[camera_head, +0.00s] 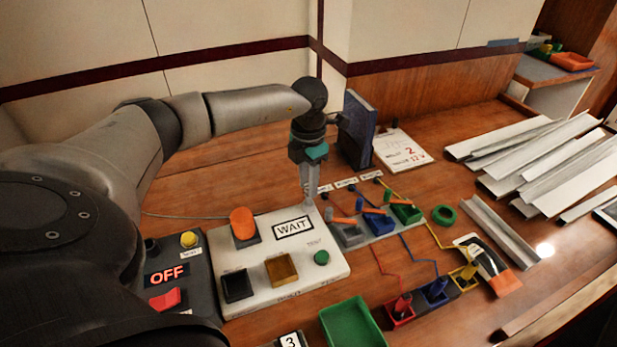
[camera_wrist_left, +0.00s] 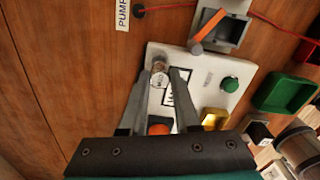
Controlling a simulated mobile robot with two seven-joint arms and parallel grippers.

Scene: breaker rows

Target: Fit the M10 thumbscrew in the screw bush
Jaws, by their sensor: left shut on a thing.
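My left gripper (camera_head: 311,196) points down over the far right corner of the white panel (camera_head: 332,272). It is shut on a small metallic cylindrical piece, which looks like the thumbscrew (camera_wrist_left: 159,78), between its fingertips in the left wrist view. In the head view the piece is too small to tell from the fingers. The left gripper also shows in the wrist view (camera_wrist_left: 165,73). I cannot make out the screw bush; the fingers and the held piece may hide it. I cannot tell whether the piece touches the panel. My right gripper is out of view.
The panel carries an orange knob (camera_head: 243,223), a WAIT sign (camera_head: 293,228), a black box (camera_head: 237,285), a yellow box (camera_head: 281,268) and a green button (camera_head: 321,257). Breakers with orange levers (camera_head: 347,232) stand close right. A blue upright block (camera_head: 358,128) stands behind the gripper.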

